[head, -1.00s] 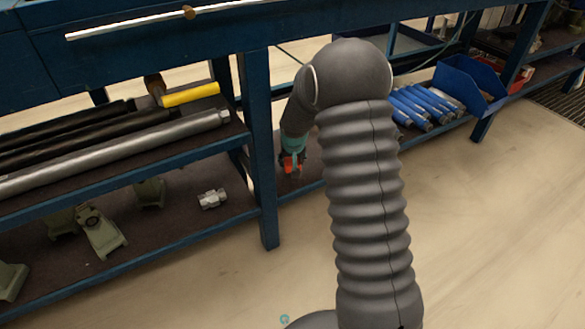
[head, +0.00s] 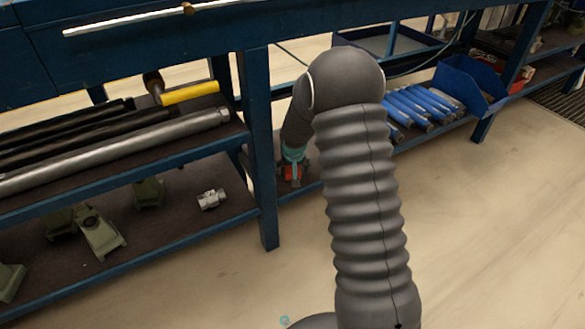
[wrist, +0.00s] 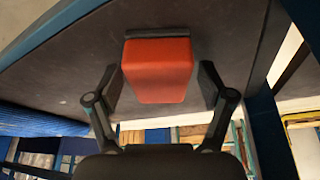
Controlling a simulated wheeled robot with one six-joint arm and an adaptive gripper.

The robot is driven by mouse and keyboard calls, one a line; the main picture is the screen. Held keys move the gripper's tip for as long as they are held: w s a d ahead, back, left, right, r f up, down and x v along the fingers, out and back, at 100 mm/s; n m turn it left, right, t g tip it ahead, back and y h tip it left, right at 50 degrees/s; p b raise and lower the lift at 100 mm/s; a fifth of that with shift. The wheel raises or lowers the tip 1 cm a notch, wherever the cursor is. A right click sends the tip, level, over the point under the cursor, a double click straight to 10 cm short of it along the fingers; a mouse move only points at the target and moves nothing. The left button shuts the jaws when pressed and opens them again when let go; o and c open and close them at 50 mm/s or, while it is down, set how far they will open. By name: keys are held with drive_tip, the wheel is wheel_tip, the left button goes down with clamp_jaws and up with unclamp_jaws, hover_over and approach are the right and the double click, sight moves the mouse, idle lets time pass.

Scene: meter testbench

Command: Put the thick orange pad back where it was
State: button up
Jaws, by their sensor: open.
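The thick orange pad (wrist: 157,70) is a red-orange block in the middle of the wrist view, on or just off the dark shelf surface (wrist: 215,35). My gripper (wrist: 160,84) is open, with one finger on each side of the pad and a visible gap on both sides. A thin dark strip (wrist: 157,33) lies along the pad's far edge. In the head view the pad (head: 291,173) shows as a small orange patch at my gripper (head: 293,168), low at the shelf behind the blue post. My arm hides part of that shelf.
A blue post (head: 260,150) stands just left of my gripper. Blue cylinders (head: 412,107) and a blue bin (head: 467,85) are on the shelf to the right. The blue bench beam (head: 300,30) runs above. The floor in front is clear.

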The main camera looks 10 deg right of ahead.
drive_tip(key=shift+r, duration=0.1)
drive_tip(key=shift+r, duration=0.25)
drive_tip(key=s+r+p, duration=0.1)
drive_tip(key=s+r, duration=0.9)
drive_tip(key=r, duration=0.3)
drive_tip(key=s+r+p, duration=0.1)
drive_tip(key=s+r, duration=0.9)
drive_tip(key=r, duration=0.3)
drive_tip(key=s+r+n+t, duration=0.1)
drive_tip(key=s+r, duration=0.2)
drive_tip(key=s, duration=1.7)
drive_tip(key=shift+d+r, duration=0.15)
drive_tip(key=shift+r, duration=0.05)
drive_tip(key=shift+s, duration=0.1)
